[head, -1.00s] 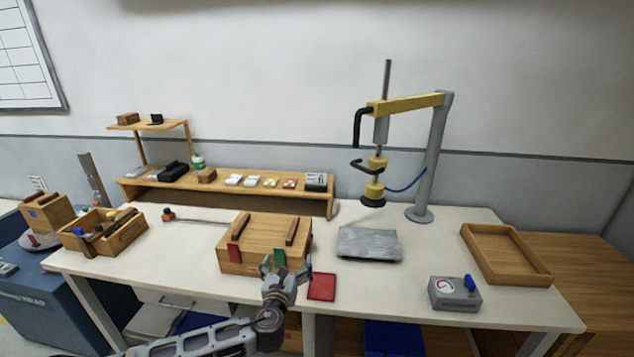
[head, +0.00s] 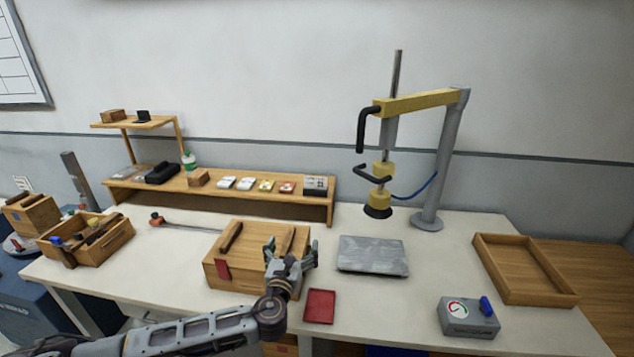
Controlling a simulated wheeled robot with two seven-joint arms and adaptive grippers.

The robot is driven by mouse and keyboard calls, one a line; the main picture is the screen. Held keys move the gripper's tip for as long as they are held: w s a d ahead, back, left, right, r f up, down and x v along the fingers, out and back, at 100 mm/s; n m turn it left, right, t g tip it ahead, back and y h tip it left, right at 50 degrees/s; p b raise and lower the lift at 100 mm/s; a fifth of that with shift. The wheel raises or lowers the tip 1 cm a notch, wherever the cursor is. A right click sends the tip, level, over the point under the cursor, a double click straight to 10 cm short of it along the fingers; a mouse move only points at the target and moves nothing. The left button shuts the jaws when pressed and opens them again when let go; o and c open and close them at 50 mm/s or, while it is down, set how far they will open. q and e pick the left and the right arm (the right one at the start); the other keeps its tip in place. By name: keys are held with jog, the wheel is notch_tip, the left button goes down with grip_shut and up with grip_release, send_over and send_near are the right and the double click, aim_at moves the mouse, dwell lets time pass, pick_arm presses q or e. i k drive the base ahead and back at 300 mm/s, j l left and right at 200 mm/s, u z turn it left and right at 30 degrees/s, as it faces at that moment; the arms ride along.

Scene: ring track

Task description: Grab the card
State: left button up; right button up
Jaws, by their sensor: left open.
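A wooden box (head: 243,275) stands at the front of the white table, with two dark wooden strips on its lid. A red card-like piece (head: 222,268) hangs at the left of its front face. The green piece on the right of that face is hidden behind my left gripper. My left gripper (head: 290,247) is open over the box's right front part, its fingers pointing up and away near the right strip. I cannot tell whether it touches the box. A flat red square (head: 320,306) lies on the table right of my left wrist. My right gripper is out of view.
A grey plate (head: 372,256) lies right of the box, near the yellow press (head: 378,190). A gauge box (head: 467,317) and wooden tray (head: 522,268) are farther right. A shelf with small packets (head: 245,184) stands behind. A tool crate (head: 85,240) is left.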

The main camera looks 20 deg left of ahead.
aim_at(316, 182)
jog(key=i+j, duration=0.15)
jog(key=i, duration=0.3)
jog(key=i+j, duration=0.2)
jog(key=i, duration=0.25)
